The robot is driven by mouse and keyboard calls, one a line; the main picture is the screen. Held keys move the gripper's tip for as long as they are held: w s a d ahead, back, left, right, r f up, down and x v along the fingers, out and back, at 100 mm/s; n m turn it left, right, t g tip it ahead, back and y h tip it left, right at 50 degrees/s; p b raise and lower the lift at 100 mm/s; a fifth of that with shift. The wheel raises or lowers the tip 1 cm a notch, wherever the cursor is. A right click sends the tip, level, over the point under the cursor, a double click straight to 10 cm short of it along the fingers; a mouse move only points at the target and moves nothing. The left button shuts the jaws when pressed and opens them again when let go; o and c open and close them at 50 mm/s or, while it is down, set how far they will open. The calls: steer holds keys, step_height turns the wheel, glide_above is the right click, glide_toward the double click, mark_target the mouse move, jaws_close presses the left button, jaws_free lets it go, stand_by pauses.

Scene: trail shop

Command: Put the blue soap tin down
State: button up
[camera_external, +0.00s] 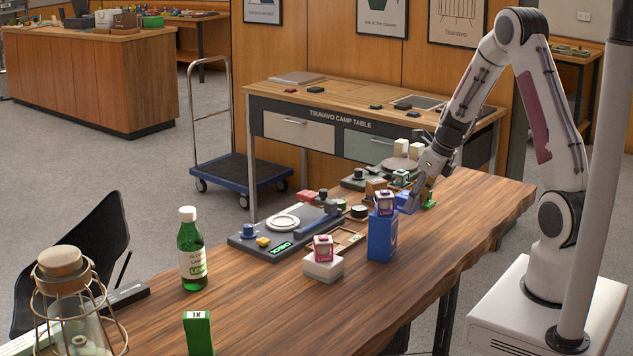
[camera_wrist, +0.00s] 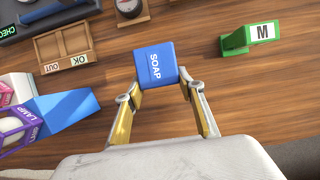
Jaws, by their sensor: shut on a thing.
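The blue soap tin (camera_wrist: 155,62), lettered SOAP, is between the two fingertips of my gripper (camera_wrist: 157,86) in the wrist view. The fingers are shut on its sides. In the external view the tin (camera_external: 404,203) shows partly beside my gripper (camera_external: 418,190), low over the far right part of the wooden table (camera_external: 470,215). I cannot tell whether the tin's underside touches the table.
A green block marked M (camera_wrist: 250,37) lies to the tin's right in the wrist view. A wooden tray marked OK and OUT (camera_wrist: 64,46) and a blue box (camera_wrist: 62,112) are to its left. Bare wood lies between. A green bottle (camera_external: 191,255) stands farther off.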

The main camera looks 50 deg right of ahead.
steer(key=shift+f, duration=2.1)
steer(key=shift+f, duration=0.1)
steer(key=o, duration=1.3)
steer(key=shift+c, duration=0.2)
steer(key=shift+v, duration=1.25)
steer(key=v, duration=0.9)
steer(key=shift+r, duration=0.4)
